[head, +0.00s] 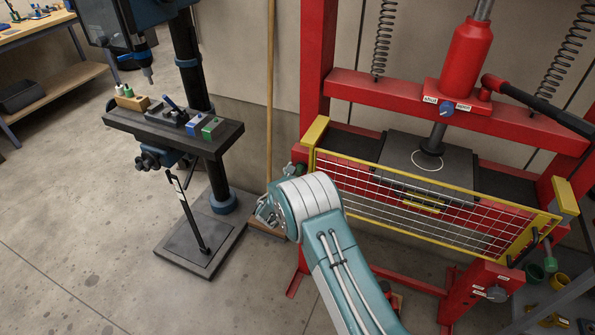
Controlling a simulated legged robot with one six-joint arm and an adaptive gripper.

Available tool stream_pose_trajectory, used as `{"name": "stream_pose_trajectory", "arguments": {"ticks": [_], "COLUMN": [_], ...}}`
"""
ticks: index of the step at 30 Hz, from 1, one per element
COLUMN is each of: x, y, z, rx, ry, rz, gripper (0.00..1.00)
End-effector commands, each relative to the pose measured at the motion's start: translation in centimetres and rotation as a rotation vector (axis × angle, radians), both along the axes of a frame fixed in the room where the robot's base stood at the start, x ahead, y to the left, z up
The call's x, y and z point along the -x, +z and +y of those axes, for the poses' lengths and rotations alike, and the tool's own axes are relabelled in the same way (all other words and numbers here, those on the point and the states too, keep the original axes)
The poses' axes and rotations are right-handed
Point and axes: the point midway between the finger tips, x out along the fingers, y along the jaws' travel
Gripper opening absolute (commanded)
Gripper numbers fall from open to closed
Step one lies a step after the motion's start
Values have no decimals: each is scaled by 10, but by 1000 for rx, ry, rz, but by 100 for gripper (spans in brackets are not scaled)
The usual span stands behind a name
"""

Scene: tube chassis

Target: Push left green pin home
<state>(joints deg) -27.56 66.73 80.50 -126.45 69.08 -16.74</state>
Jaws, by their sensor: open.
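A red hydraulic press frame (318,60) stands at the right of the head view, with a yellow-framed mesh guard (420,204) across its front. A small dark green part (299,169), which looks like the left green pin, shows at the press's left post, just above my arm's wrist. My wrist hides the area below it, so I cannot tell how deep the pin sits. A second green pin (549,255) sticks up at the guard's right end. My gripper (264,212) is open, left of the left post and lower in the picture than the left pin, apart from it.
A drill press with a dark table (175,132) holding small blocks stands to the left. A wooden pole (269,95) leans on the wall just behind my gripper. A cart with coloured cups (559,281) is at lower right. The floor at lower left is clear.

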Motion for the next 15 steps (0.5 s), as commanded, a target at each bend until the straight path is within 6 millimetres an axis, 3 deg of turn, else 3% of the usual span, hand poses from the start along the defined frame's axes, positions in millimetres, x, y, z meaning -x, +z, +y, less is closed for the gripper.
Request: {"name": "stream_pose_trajectory", "arguments": {"ticks": [8, 15], "x": [8, 52], "y": [-1, -1], "z": [6, 23], "rx": [2, 1], "ry": [2, 3], "rz": [1, 2], "gripper": [79, 79]}}
